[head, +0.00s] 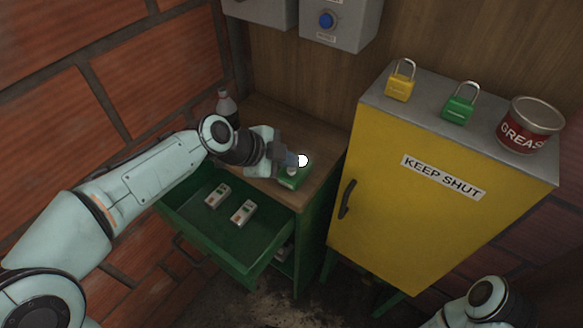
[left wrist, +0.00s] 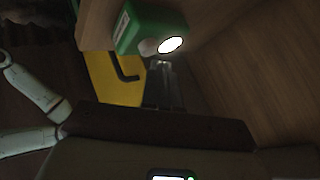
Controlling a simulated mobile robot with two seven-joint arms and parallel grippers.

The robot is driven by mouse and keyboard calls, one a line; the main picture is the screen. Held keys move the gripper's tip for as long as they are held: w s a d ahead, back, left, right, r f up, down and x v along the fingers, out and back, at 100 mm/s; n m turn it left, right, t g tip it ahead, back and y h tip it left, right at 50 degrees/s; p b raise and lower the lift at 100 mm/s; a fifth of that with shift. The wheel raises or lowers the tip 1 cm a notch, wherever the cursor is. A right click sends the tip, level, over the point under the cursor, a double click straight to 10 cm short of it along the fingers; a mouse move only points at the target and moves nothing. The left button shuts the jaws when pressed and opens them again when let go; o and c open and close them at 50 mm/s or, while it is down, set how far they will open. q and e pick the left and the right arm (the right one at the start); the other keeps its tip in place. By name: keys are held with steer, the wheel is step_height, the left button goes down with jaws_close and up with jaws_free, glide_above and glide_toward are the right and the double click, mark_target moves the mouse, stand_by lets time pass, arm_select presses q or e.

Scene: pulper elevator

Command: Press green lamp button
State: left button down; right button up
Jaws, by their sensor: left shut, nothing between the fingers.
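The green lamp (head: 294,181) stands on the wooden top of the green cabinet, partly hidden behind my left gripper. Its round white face (head: 302,160) glows brightly. In the left wrist view the lamp (left wrist: 134,30) is at the top, with a pale round knob (left wrist: 149,47) beside the glowing face (left wrist: 171,44); I cannot tell if that knob is the button. My left gripper (head: 291,159) is shut and empty, its fingertips right at the lamp. The fingers also show in the left wrist view (left wrist: 164,68), just below the glowing face. Whether they touch it is unclear. My right gripper is out of view.
A bottle (head: 227,107) stands behind my left wrist. The open green drawer (head: 232,245) below holds two small devices (head: 243,212). A yellow cabinet (head: 400,215) on the right carries two padlocks (head: 460,108) and a grease tin (head: 531,125). A blue-button box (head: 340,25) hangs behind.

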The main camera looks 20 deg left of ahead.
mark_target(288, 171)
arm_select(q)
steer(key=shift+f+b, duration=0.6)
steer(key=shift+b, duration=0.15)
stand_by(0.7)
steer(key=shift+r+p, duration=0.55)
steer(key=shift+r, duration=0.45)
steer(key=shift+r, duration=0.1)
step_height(288, 171, up, 6)
steer(key=p, duration=0.4)
stand_by(0.3)
